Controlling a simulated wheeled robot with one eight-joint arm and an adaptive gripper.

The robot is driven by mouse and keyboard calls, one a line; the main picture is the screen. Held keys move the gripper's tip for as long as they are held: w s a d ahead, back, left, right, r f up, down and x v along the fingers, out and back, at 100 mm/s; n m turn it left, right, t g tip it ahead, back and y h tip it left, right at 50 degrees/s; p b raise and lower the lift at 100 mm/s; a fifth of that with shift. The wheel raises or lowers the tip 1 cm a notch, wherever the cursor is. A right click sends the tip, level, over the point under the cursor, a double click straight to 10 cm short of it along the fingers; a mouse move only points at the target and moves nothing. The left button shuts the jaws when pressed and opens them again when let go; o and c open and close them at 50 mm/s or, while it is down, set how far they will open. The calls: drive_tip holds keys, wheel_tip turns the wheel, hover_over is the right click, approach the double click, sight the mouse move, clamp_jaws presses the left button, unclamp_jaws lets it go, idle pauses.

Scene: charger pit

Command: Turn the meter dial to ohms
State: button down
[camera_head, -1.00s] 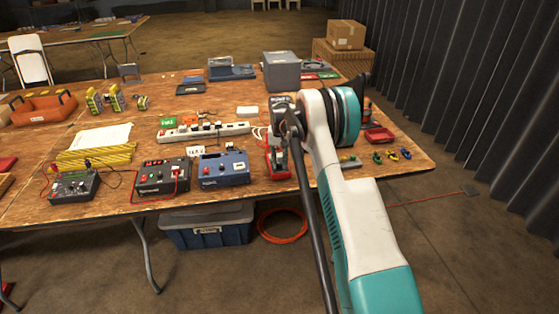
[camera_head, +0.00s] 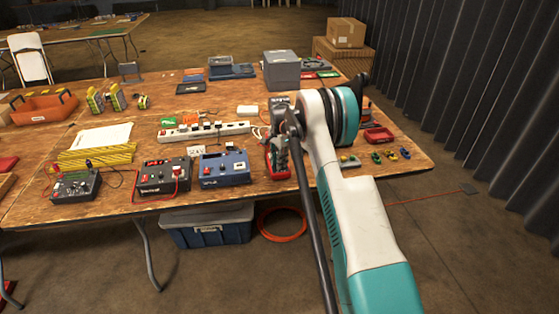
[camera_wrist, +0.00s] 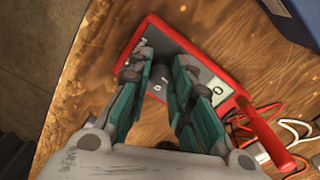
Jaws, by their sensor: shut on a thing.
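The meter is a red-framed case with a dark face and a pale display (camera_wrist: 215,90), lying on the wooden table in the wrist view. In the head view only part of the red meter (camera_head: 269,160) shows beside my arm. The dark dial (camera_wrist: 160,74) is on the meter's face, between my fingers. My gripper (camera_wrist: 161,70) reaches down over the meter and is shut on the dial. The fingers cover much of the face, and I cannot read which marking the dial points to.
A red probe (camera_wrist: 265,132) and red and white leads lie by the meter. A blue instrument (camera_head: 224,168) and a power strip (camera_head: 205,131) are to its left. Small coloured clips (camera_head: 391,155) lie to its right. The table's front edge is close.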

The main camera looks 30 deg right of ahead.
drive_tip(key=m, duration=0.5)
drive_tip(key=shift+m, duration=0.3)
drive_tip(key=m, duration=0.4)
drive_tip(key=shift+m, duration=0.4)
drive_tip(key=c, duration=1.4)
unclamp_jaws()
wheel_tip(320, 180, up, 12)
